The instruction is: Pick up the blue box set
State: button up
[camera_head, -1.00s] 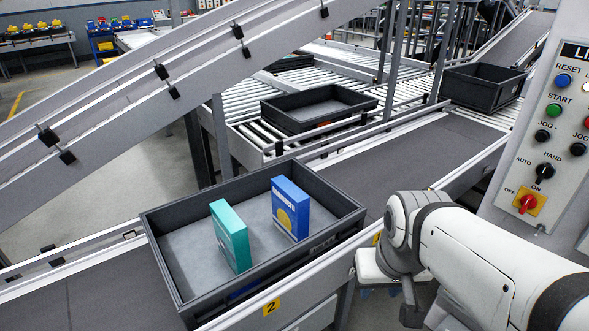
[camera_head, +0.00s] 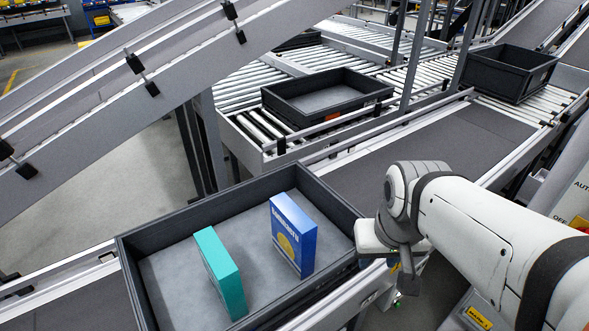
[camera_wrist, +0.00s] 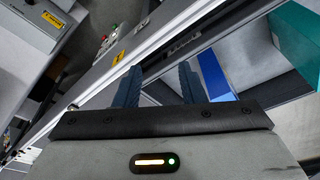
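The blue box (camera_head: 293,235) with white lettering and a yellow round print stands upright in a dark grey tray (camera_head: 185,220). In the wrist view the blue box (camera_wrist: 214,75) shows as a narrow blue strip just right of the right finger. My gripper (camera_wrist: 157,78) is open and empty, its two dark fingers well apart. The tray's rim runs below the fingers in that view. In the head view my gripper hangs by the tray's right wall, its fingers largely hidden by my wrist.
A teal box (camera_head: 220,273) stands in the tray left of the blue box, also in the wrist view (camera_wrist: 297,42). The tray sits on a conveyor (camera_head: 440,150). Other dark trays (camera_head: 325,97) (camera_head: 508,72) stand on rollers behind. A sloping conveyor crosses the upper left.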

jog(key=shift+o, duration=0.5)
jog(key=shift+a, duration=0.1)
jog(key=shift+o, duration=0.8)
jog(key=shift+w+r, duration=0.15)
jog(key=o, duration=0.4)
jog(key=w+a+r+n+p, duration=0.1)
jog(key=w+a+n+p, duration=0.1)
jog(key=w, duration=0.3)
jog(key=shift+w+a+r+g+p, duration=0.25)
jog(key=shift+a+r+g+p, duration=0.15)
jog(key=shift+a+p, duration=0.4)
jog(key=n+g+p, duration=0.2)
jog(key=n+p, duration=0.3)
jog(key=p, duration=0.2)
send_near(290, 213)
jog(key=f, duration=0.5)
jog(key=shift+s+d+f, duration=0.2)
jog(key=shift+d+f, duration=0.1)
jog(key=shift+d, duration=0.05)
jog(key=shift+w+a+f, duration=0.2)
jog(key=shift+a+f, duration=0.1)
jog(key=shift+f, duration=0.25)
jog(key=shift+w+d+f+p, duration=0.15)
jog(key=shift+f+p, duration=0.45)
jog(key=shift+f, duration=1.25)
jog(key=shift+w+d+f+p, duration=0.1)
jog(key=shift+f+p, duration=0.5)
jog(key=shift+f, duration=1.3)
